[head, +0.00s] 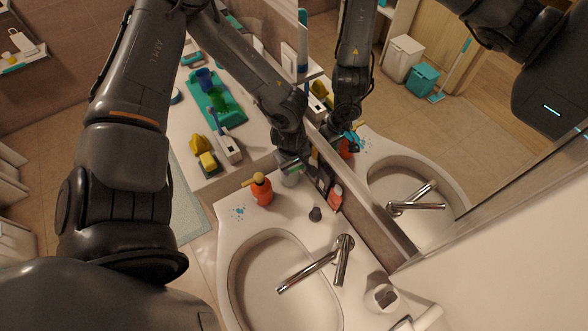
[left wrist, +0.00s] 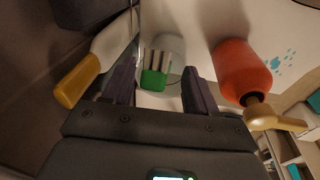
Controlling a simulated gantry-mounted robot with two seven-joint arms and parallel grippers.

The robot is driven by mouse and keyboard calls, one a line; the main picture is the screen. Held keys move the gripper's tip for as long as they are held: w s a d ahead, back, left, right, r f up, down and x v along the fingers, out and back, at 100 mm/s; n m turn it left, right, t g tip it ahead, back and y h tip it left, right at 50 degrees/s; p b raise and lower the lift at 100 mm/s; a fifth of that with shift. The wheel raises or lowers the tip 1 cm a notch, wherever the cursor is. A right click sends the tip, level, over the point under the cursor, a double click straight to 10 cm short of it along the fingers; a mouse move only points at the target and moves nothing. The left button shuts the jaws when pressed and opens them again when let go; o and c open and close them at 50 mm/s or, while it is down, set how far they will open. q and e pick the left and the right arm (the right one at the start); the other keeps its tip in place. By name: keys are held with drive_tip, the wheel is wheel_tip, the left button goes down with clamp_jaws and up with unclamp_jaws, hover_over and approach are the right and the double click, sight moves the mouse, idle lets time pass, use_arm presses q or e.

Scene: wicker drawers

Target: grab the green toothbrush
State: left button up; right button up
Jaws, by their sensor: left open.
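In the left wrist view, a small green piece with pale bristle-like strips (left wrist: 154,79), which looks like the green toothbrush's head, lies between the fingers of my left gripper (left wrist: 160,68). A grey rounded thing, perhaps a cup, is behind it. The fingers stand on either side, apart from the green piece. In the head view my left gripper (head: 290,163) is over the back of the sink counter, close to the mirror. Its fingertips and the toothbrush are hard to make out there. My right gripper does not show.
An orange soap dispenser (head: 262,191) stands close beside the gripper, also in the left wrist view (left wrist: 240,72). A white bottle with a gold cap (left wrist: 108,48) is on the other side. A red bottle (head: 336,197), the sink (head: 262,282) and faucet (head: 318,266) are nearby. The mirror bounds the counter.

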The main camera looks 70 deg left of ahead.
use_arm(q)
clamp_jaws()
drive_tip(key=shift+r, duration=0.15)
idle(0.4)
